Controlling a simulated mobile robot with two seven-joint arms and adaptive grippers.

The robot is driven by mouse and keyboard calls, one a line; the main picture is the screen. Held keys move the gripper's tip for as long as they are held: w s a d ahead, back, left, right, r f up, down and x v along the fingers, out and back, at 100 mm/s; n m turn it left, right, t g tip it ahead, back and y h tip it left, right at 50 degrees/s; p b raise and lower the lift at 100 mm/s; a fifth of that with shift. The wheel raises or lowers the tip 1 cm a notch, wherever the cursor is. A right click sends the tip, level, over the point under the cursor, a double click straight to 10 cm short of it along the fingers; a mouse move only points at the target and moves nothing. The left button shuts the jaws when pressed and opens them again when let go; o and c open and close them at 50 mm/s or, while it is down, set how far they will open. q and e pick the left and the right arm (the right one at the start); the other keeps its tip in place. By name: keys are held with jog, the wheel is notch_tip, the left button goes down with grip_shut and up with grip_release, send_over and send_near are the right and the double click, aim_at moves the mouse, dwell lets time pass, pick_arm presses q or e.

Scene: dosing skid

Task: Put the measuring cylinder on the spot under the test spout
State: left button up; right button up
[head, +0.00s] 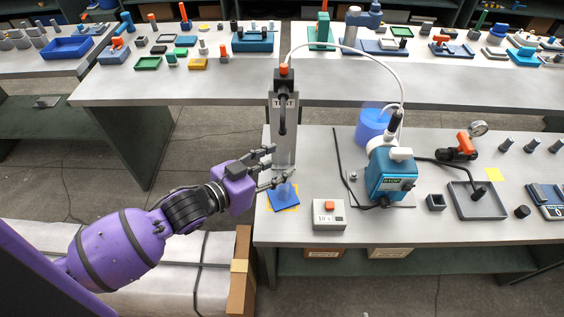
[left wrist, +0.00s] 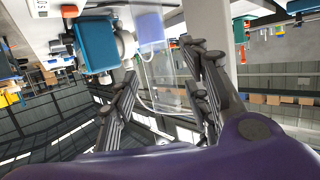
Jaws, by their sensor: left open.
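The measuring cylinder (head: 284,191) is clear and stands upright below the test spout (head: 283,115), on a blue square foot (head: 277,203). Orange edges of a marked spot (head: 294,207) show around and under the foot; how well it is centred is hard to tell. My left gripper (head: 273,167) is open, with its fingers at the cylinder's height, reaching in from the left. In the left wrist view the clear cylinder (left wrist: 172,62) shows between the spread fingers (left wrist: 167,78); contact cannot be told. My right gripper is not in view.
A grey box with a red button (head: 328,214) stands at the bench's front edge. A blue pump (head: 390,178) with a white hose is to the right, and a blue container (head: 371,127) behind. A grey tray (head: 477,202) lies farther right. The back bench holds many small parts.

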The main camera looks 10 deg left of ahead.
pick_arm(q)
jog(key=v, duration=0.9)
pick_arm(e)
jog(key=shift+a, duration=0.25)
pick_arm(q)
jog(key=s+a+f+n+g+y, duration=0.1)
jog(key=s+f+n+g+y, duration=0.1)
jog(key=s+f, duration=0.8)
jog(key=s+a+f+n+g+y, duration=0.1)
jog(key=s+f+n+y, duration=0.3)
jog(key=s+f, duration=0.6)
notch_tip(320, 180, down, 7)
jog(key=shift+s+a+r+g+y, duration=0.35)
jog(key=shift+a+y, duration=0.3)
jog(key=shift+y, duration=0.25)
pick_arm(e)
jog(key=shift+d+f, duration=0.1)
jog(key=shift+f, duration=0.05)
pick_arm(q)
jog(key=shift+f, duration=0.1)
jog(key=shift+w, duration=0.1)
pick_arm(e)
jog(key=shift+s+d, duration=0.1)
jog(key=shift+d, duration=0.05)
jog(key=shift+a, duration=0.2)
